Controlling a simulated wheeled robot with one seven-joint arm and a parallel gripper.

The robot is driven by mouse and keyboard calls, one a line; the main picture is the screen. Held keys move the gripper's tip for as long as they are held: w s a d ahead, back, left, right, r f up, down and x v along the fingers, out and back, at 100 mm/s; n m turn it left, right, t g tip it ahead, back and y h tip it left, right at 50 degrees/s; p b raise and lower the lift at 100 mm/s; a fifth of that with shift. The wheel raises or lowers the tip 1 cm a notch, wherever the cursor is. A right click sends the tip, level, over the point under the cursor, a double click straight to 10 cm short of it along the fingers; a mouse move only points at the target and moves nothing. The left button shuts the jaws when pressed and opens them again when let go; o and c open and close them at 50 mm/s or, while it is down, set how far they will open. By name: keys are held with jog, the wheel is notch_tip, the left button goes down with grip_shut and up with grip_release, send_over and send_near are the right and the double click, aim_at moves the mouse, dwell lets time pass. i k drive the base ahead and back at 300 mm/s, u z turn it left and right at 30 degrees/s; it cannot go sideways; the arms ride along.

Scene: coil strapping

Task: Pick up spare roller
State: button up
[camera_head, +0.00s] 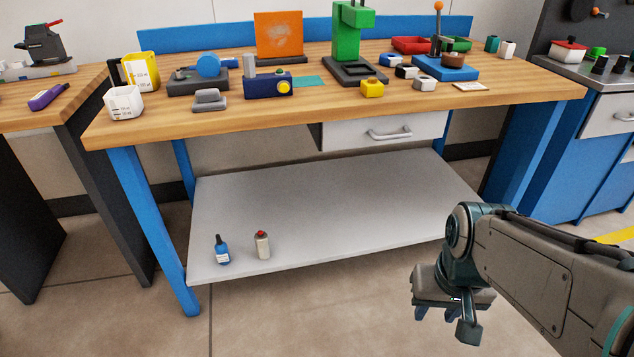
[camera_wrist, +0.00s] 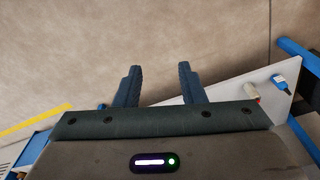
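I cannot tell for certain which thing is the spare roller. A small teal cylinder (camera_head: 491,44) and a small white one (camera_head: 507,48) stand side by side at the back right of the wooden workbench (camera_head: 300,122); they are too small to identify. My gripper (camera_head: 445,318) hangs low in front of the bench at the right, well apart from everything on it. In the wrist view my gripper (camera_wrist: 159,68) has its two fingers spread, with only bare floor between them.
The lower shelf (camera_head: 330,215) holds a blue bottle (camera_head: 222,250) and a white can with a red top (camera_head: 262,244). A blue cabinet (camera_head: 575,135) stands at right.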

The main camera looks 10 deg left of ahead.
aim_at(260, 238)
jog(key=u, duration=0.25)
jog(key=i, duration=1.55)
jog(key=u, duration=0.25)
